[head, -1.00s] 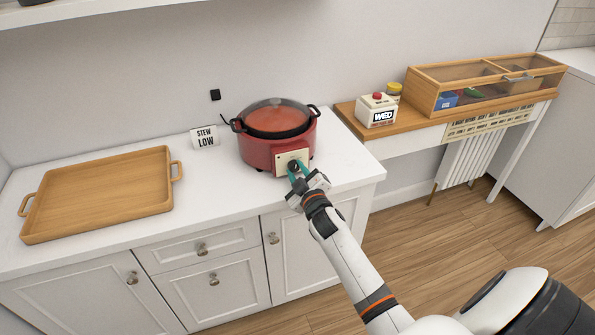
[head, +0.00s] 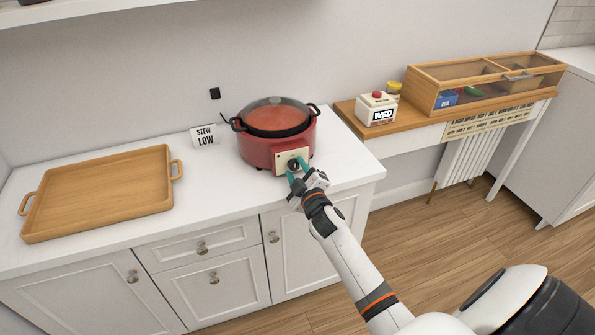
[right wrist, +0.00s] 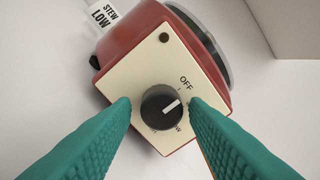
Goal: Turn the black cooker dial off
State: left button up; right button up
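The red cooker (head: 265,155) stands on the white counter with a clear lid over its orange-red contents. Its cream front panel (right wrist: 150,75) carries the round black dial (right wrist: 155,112), which also shows in the head view (head: 293,164). The dial's white mark points up and right in the right wrist view, between the "OFF" label and a partly hidden label ending in "W". My right gripper (right wrist: 161,103) is open, its teal fingers one on each side of the dial with a gap at both sides. My left gripper is not in view.
A card reading "STEW LOW" (head: 205,137) stands left of the cooker. A wooden tray (head: 100,195) lies on the counter's left. A white box marked "WED" (head: 377,110) and a wooden glass-topped case (head: 425,95) stand on the shelf at right.

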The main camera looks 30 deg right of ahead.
jog(key=shift+o, duration=0.6)
jog(key=v, duration=1.2)
jog(key=shift+b, duration=0.3)
jog(key=s+a+f+m+g+y+p, duration=0.1)
jog(key=s+a+f+g, duration=0.25)
jog(key=f, duration=0.75)
jog(key=s+a+f+m+g+y, duration=0.15)
jog(key=s+f, duration=0.35)
jog(key=f, duration=0.6)
jog(key=s+a+f+g+y+p, duration=0.1)
jog(key=s+a+f+g, duration=0.25)
jog(key=f, duration=0.75)
jog(key=s+a+f+m+g, duration=0.1)
jog(key=s+f+g, duration=0.1)
jog(key=s+f, duration=0.3)
jog(key=s+a+f+g, duration=0.1)
jog(key=s+f+g, duration=0.2)
jog(key=s, duration=1.1)
jog(key=s+a+f+m+g+p, duration=0.1)
jog(key=s+f+g, duration=0.2)
jog(key=s+f, duration=0.4)
jog(key=s, duration=0.3)
jog(key=shift+m, duration=0.35)
